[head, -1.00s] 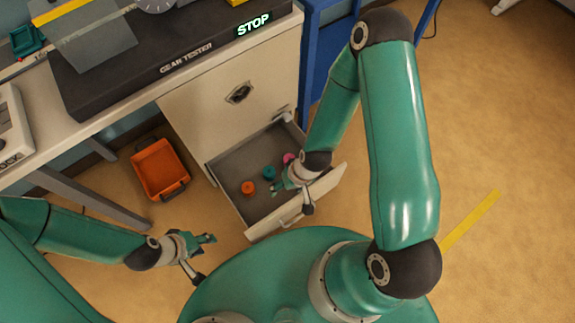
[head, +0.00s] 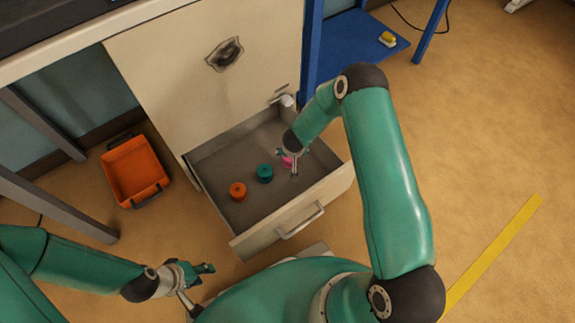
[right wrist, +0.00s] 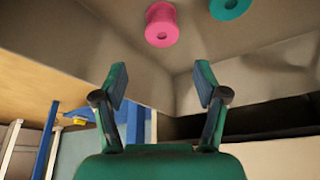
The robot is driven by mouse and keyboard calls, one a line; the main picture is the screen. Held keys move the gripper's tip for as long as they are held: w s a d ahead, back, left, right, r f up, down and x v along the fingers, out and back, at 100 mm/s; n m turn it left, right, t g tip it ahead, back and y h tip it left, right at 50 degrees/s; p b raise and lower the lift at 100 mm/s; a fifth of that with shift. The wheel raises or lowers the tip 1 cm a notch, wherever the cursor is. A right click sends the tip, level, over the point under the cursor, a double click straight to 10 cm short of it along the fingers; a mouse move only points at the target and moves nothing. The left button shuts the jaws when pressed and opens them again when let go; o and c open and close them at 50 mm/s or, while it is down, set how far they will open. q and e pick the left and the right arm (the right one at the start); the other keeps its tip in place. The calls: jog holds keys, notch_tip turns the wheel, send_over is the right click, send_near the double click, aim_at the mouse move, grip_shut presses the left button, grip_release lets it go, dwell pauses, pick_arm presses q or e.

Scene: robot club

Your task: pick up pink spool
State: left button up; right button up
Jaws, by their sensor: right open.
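The pink spool (head: 287,161) lies in the open drawer (head: 238,248), partly hidden by my right gripper (head: 290,165) in the head view. In the right wrist view the pink spool (right wrist: 162,25) shows at the top, above and apart from the fingertips of my right gripper (right wrist: 160,85). That gripper is open and empty, over the drawer. A teal spool (head: 265,173) and an orange spool (head: 238,191) sit in the drawer to the left. The teal one also shows in the right wrist view (right wrist: 230,6). My left gripper (head: 205,281) is outside the drawer, its jaws apart.
The drawer's walls stand around the spools, with its handle (head: 300,220) at the front. An orange crate (head: 136,170) stands on the floor to the left. A blue shelf (head: 360,40) with a yellow item (head: 388,39) is behind on the right.

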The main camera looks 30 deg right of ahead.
jog(key=b+x, duration=0.4)
jog(key=x, duration=0.7)
jog(key=b+x, duration=0.3)
jog(key=x, duration=0.2)
jog(key=shift+w, duration=0.2)
jog(key=shift+c, duration=0.3)
jog(key=shift+r, duration=0.1)
jog(key=c, duration=0.9)
